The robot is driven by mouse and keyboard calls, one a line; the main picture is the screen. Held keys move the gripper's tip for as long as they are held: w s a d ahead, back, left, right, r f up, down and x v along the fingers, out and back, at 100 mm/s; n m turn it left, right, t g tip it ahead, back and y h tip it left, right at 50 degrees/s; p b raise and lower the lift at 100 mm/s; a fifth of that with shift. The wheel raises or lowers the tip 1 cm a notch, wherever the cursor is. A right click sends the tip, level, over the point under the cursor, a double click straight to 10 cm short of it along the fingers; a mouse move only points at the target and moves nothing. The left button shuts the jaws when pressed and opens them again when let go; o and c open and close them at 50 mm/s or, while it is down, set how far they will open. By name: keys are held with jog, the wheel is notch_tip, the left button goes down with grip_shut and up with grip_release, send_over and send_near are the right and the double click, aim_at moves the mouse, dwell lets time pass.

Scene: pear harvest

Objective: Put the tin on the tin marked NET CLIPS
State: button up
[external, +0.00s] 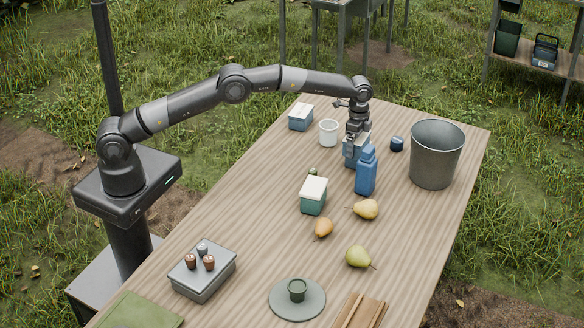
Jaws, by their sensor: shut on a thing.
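My gripper (356,133) points down at the far middle of the table and is shut on a blue tin (350,152) with a pale top. The blue bottle hides part of this tin, and I cannot tell whether it touches the table. Another blue tin with a white lid (300,117) stands at the far left edge. A green tin with a white lid (313,196) stands nearer, around the middle of the table. No NET CLIPS marking is readable on any tin from here.
A blue bottle (366,172) stands close in front of my gripper. A white cup (328,133), a small dark blue object (397,144) and a metal bucket (436,155) are nearby. Pears (365,209), a plate (313,303) and a grey box (202,280) are nearer.

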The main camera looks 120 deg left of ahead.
jog(key=o, duration=0.8)
jog(key=shift+c, duration=0.2)
notch_tip(320, 180, up, 12)
jog(key=shift+r, duration=0.1)
jog(key=shift+r, duration=0.1)
